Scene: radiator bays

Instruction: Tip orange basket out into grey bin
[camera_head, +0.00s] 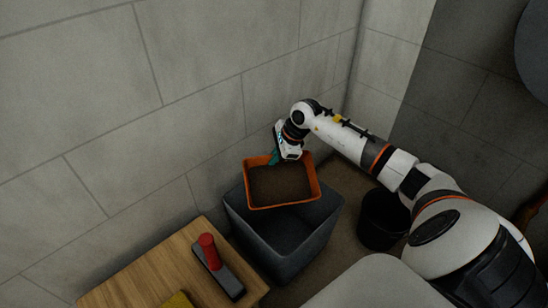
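The orange basket (317,194) is held over the back part of the grey bin (275,258), and its brown inside shows toward me. It looks roughly level or slightly tilted; I cannot tell exactly. My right gripper (274,157) is at the basket's far rim, and its fingers look closed on that rim, partly hidden behind it. The grey bin stands open on the floor, and the part of its inside that shows looks empty. My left gripper is not in view.
A wooden table (150,280) stands at the lower left. A grey block with a red handle (209,250) and a yellow thing (178,300) lie on it. A black bucket (382,220) stands right of the bin. Tiled walls close off the back.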

